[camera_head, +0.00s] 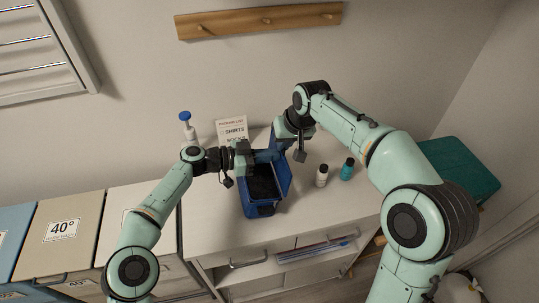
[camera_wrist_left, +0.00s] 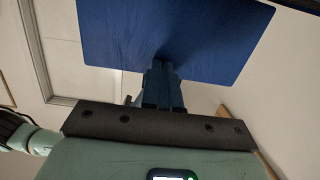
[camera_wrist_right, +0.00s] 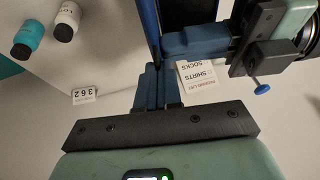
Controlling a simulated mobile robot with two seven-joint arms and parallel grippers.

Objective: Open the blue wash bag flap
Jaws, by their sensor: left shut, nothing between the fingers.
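The blue wash bag (camera_head: 262,208) stands on the white counter, with its top uncovered and its dark inside showing. Its flap (camera_head: 283,174) stands up along the right side; its broad face fills the top of the left wrist view (camera_wrist_left: 175,35). My left gripper (camera_head: 262,157) is shut and empty, its fingertips (camera_wrist_left: 160,68) close to the flap's face; contact is unclear. My right gripper (camera_head: 283,143) is at the flap's far end. In the right wrist view its fingertips (camera_wrist_right: 157,68) meet the flap's thin edge (camera_wrist_right: 149,25); whether they grip it is unclear.
A white bottle (camera_head: 321,176) and a teal bottle (camera_head: 347,169) stand right of the bag. A packing list card (camera_head: 231,126) and a blue-topped bottle (camera_head: 187,126) stand behind my left arm. The counter's front right is clear.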

